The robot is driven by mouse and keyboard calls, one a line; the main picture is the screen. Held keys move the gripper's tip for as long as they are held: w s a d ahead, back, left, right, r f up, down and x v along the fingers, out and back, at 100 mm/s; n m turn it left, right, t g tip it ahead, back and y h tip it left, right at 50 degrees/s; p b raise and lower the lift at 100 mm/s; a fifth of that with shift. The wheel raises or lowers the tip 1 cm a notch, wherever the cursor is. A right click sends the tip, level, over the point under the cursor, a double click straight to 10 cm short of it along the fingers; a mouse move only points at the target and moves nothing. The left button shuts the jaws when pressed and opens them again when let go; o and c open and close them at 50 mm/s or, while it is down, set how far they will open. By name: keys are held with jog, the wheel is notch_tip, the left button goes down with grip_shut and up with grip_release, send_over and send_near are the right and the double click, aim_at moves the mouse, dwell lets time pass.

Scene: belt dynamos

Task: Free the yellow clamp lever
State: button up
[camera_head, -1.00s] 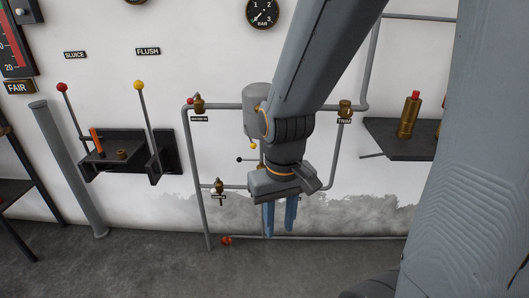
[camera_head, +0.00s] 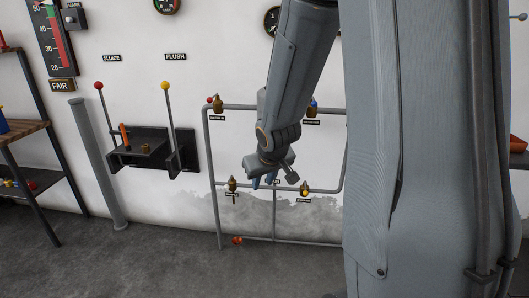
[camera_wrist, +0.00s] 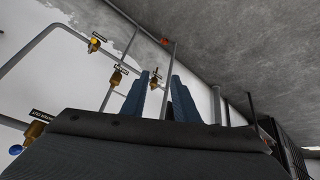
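A long lever with a yellow ball (camera_head: 166,86) stands under the FLUSH sign, rising from a black bracket on the wall. A small yellow-topped valve (camera_head: 305,192) sits on the lower pipe. I cannot tell whether either is the clamp lever. My gripper (camera_head: 264,182) is in front of the pipe loop, well to the right of the FLUSH lever, its fingers partly hidden by the wrist. In the wrist view my gripper (camera_wrist: 160,78) has its two blue fingers apart with nothing held; a brass valve (camera_wrist: 155,80) shows beyond the gap.
A red-ball lever (camera_head: 99,87) stands under SLUICE. The black bracket (camera_head: 150,160) juts from the wall, with a leaning grey post (camera_head: 98,160) to its left. A shelf rack (camera_head: 28,135) is at far left. The floor (camera_head: 160,255) before the wall is clear.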

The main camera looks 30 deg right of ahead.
jog(key=w+d+f+n+t+y+b, duration=0.2)
jog(key=w+d+n+t+y+b, duration=0.2)
jog(key=w+d+t+y+b, duration=0.65)
jog(key=w+d+h+p, duration=0.2)
jog(key=w+d+h, duration=0.1)
jog(key=w, duration=0.8)
jog(key=shift+w+d+r, duration=0.3)
jog(key=shift+w+d, duration=0.1)
jog(key=shift+c, duration=0.2)
grip_shut()
